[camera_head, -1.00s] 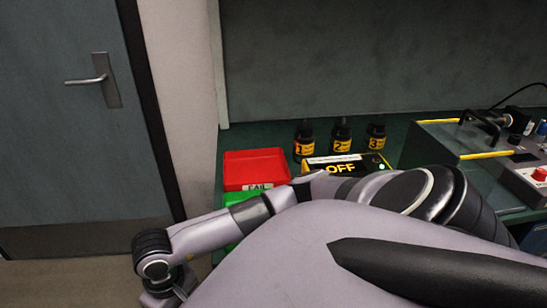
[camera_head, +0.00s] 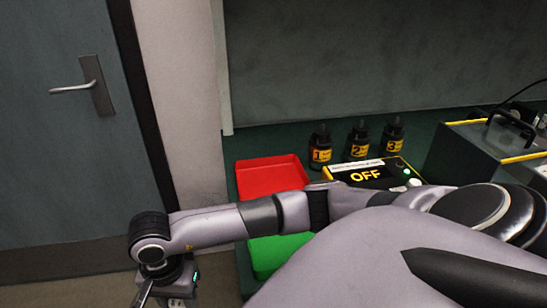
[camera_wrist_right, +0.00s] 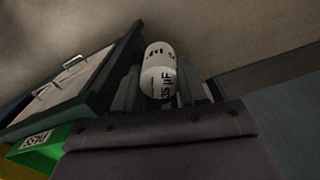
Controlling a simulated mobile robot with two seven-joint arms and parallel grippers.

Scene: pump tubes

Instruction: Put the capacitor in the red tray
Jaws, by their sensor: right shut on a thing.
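The capacitor (camera_wrist_right: 158,72) is a white cylinder with dark print, seen in the right wrist view. My right gripper (camera_wrist_right: 157,92) is shut on it, with a finger on each side. The red tray (camera_head: 270,176) lies on the green bench in the head view, empty where it shows. My right arm crosses in front of its near edge and hides that part. The wrist hangs at the lower left, left of the bench, and the capacitor cannot be made out there. My left gripper is not in view.
A green tray (camera_head: 276,252) lies in front of the red one, partly behind my arm. Several dark numbered bottles (camera_head: 320,147) and an OFF panel (camera_head: 372,175) stand to the right. A grey door (camera_head: 55,130) is at the left.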

